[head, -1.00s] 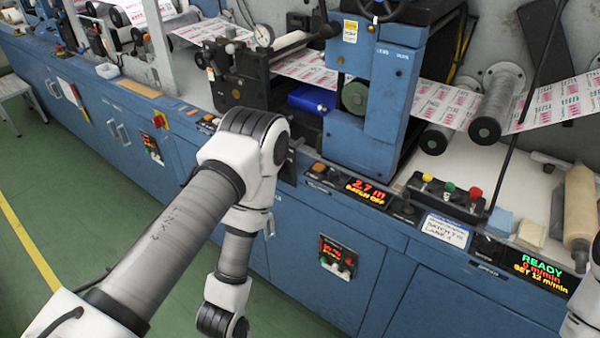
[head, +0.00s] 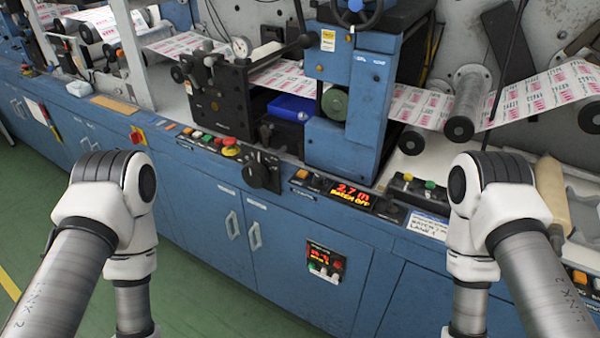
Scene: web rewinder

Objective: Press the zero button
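A counter display (head: 352,194) reading "2.7 m BATCH OFF" in red and orange sits on the machine's front ledge, right of centre. A small orange button (head: 302,174) is just left of it, with a label below too small to read. I cannot tell for sure which button is the zero button. My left arm stands at the lower left and my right arm at the lower right. Both forearms point down out of the picture, so neither gripper shows.
A small red-lit panel (head: 324,262) is on the blue front. The space between my arms is clear.

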